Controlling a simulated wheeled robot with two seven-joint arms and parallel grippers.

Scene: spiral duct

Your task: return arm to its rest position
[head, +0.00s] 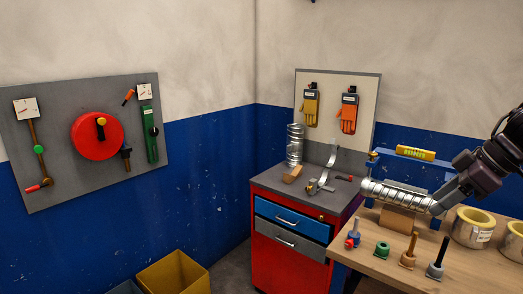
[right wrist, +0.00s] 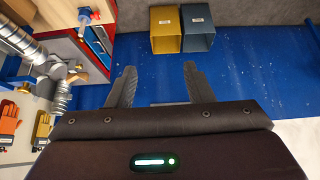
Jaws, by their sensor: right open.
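My right gripper (head: 440,203) comes in from the right in the head view, and its tip appears close to the right end of the silver spiral duct (head: 393,193). In the right wrist view the gripper (right wrist: 159,68) has its two fingers spread with nothing between them. The duct lies on a brown block (head: 397,219) on the wooden bench; in the right wrist view ribbed duct (right wrist: 33,52) shows at the left, apart from the fingers. I cannot tell from the head view whether the gripper touches the duct. My left gripper is in neither view.
The wooden bench (head: 380,258) holds tape rolls (head: 473,228) and several upright tools in front of the duct. A red cabinet (head: 290,262) stands left of it. A yellow bin (head: 175,275) and a grey bin (right wrist: 198,28) are on the floor. A tool board (head: 60,120) hangs on the wall.

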